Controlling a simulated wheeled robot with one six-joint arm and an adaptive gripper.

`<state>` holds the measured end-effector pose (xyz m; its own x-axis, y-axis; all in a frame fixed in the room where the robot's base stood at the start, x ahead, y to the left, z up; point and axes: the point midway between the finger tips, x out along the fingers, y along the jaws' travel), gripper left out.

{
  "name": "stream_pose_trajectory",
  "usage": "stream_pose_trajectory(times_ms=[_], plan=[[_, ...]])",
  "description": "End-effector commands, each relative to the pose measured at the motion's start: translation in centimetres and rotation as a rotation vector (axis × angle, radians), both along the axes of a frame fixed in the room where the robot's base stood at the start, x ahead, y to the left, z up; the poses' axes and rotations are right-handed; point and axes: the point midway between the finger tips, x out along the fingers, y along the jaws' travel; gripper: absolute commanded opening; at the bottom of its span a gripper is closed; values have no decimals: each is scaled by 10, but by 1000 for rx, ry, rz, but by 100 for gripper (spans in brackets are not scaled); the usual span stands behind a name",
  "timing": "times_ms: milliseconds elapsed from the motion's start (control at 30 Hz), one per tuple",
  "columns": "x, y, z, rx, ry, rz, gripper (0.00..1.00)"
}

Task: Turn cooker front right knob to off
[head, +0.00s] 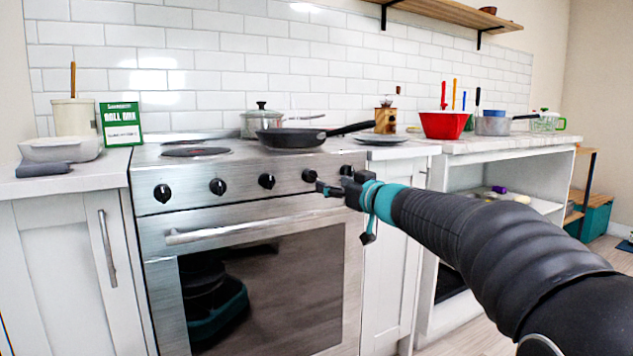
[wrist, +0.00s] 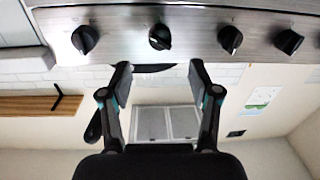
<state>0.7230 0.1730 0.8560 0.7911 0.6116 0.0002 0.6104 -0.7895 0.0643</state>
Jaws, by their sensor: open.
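The steel cooker (head: 240,215) has a row of several black knobs on its front panel. The rightmost knob (head: 346,170) shows just above my gripper (head: 326,188), and the second knob from the right (head: 309,175) shows just left of it. The wrist view looks upside down, with the cooker panel (wrist: 190,15) along the top. There my gripper (wrist: 158,76) is open and empty, its fingers below and roughly in line with one knob (wrist: 160,36), apart from it. Another knob (wrist: 84,39) is to the left. I cannot read any knob markings.
A black frying pan (head: 290,137) and a glass pot (head: 262,120) stand on the hob. The oven door handle (head: 240,230) juts out below the knobs. A red bowl (head: 443,125) is on the right counter. The space before the oven door is clear.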

Motion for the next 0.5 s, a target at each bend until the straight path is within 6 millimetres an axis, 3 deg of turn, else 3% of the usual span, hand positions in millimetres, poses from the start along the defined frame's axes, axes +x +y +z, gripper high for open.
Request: stream_pose_trajectory(times_ms=[233, 500], plan=[[37, 29, -1, -2, -1, 1, 62], [60, 46, 0, 0, 0, -1, 62]])
